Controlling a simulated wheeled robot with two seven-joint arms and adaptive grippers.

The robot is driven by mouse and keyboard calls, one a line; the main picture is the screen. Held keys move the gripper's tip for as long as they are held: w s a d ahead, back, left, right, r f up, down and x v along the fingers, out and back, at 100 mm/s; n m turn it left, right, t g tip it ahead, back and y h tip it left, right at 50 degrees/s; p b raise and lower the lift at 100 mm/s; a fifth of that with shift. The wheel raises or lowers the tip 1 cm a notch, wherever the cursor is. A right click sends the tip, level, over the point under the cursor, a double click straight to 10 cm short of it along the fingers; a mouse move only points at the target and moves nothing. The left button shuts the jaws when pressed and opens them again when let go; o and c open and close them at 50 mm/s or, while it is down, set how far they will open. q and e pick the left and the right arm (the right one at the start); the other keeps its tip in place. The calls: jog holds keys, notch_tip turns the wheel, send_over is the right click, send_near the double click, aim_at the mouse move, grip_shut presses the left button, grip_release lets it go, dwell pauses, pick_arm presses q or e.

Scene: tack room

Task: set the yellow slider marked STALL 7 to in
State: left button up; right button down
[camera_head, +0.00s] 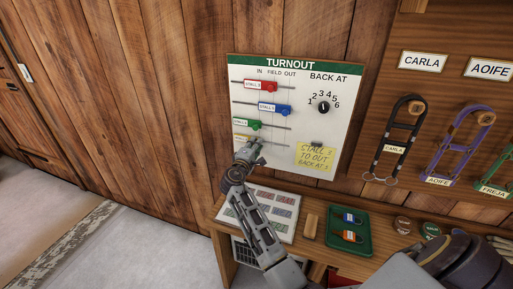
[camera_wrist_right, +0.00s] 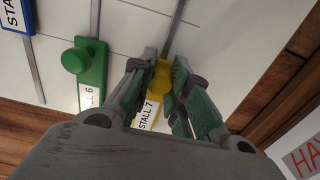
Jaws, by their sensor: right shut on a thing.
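The TURNOUT board (camera_head: 318,84) hangs on the wood wall with red (camera_head: 262,86), blue (camera_head: 270,107) and green (camera_head: 247,124) sliders. The yellow slider is lowest; its label end shows at the left (camera_head: 239,138), and the gripper hides its knob in the head view. In the right wrist view, the yellow slider's label reads STALL 7 (camera_wrist_right: 146,114). My right gripper (camera_head: 252,146) is shut on its knob, one finger on each side (camera_wrist_right: 162,76). The yellow knob is roughly level along its rail with the green STALL 6 knob (camera_wrist_right: 80,60). My left gripper is out of view.
A dial (camera_head: 323,107) and a yellow note (camera_head: 315,156) are on the board's right half. Below is a shelf with a chart (camera_head: 285,200), a wooden block (camera_head: 311,226) and a green tray (camera_head: 335,216) with tags. Halters (camera_head: 398,135) hang at the right.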

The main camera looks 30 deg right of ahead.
jog(key=c, duration=1.4)
grip_release()
jog(key=shift+w+r, duration=0.1)
jog(key=shift+r, duration=0.15)
jog(key=shift+o, duration=0.5)
jog(key=shift+w+f, duration=0.2)
jog(key=shift+f, duration=0.05)
jog(key=v, duration=0.7)
jog(key=shift+s+a, duration=0.2)
